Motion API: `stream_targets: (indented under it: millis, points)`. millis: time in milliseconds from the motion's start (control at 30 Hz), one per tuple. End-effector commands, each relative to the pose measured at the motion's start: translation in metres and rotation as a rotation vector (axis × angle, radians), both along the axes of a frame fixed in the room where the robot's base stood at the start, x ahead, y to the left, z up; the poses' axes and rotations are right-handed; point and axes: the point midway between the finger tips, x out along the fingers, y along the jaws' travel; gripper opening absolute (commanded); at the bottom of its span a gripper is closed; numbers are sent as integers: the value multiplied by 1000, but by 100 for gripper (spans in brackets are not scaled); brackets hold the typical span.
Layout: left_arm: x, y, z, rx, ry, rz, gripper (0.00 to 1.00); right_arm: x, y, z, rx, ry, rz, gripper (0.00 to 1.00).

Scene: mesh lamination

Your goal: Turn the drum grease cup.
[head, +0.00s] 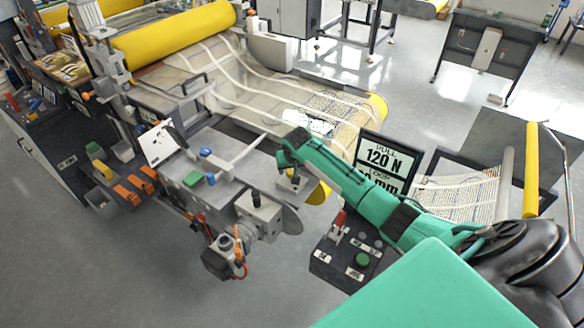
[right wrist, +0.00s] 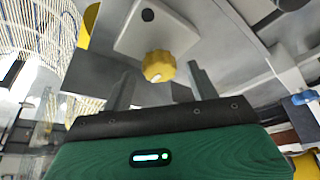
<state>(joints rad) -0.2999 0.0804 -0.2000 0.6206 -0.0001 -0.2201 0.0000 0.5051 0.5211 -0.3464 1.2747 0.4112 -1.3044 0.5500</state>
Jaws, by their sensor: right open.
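The drum grease cup, a ribbed brass-yellow knob (right wrist: 158,66), stands on a pale grey plate (right wrist: 135,32) in the right wrist view. A white mark shows on its top. My right gripper (right wrist: 162,87) is open, with one finger to the left of the knob and one to the right. Both fingers are apart from it. My left gripper is in neither view.
A control box (head: 345,254) with a red lever and green button stands below my right arm. A black display (head: 382,164) reading 120 N is behind the arm. The yellow roller (head: 180,38) and mesh web lie farther back. Floor at the lower left is clear.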

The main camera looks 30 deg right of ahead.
Motion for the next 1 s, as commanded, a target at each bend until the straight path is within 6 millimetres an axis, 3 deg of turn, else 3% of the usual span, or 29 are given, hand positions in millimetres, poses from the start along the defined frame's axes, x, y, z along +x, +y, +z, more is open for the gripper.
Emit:
stream_targets:
  millis: [400, 633, 1000]
  points:
    - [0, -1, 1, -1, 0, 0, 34, 2, -1, -7, 0, 0, 0, 59]
    - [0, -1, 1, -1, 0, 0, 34, 2, -1, -7, 0, 0, 0, 16]
    - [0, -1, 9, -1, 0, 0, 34, 2, 0, -5, 1, 3, -53, 15]
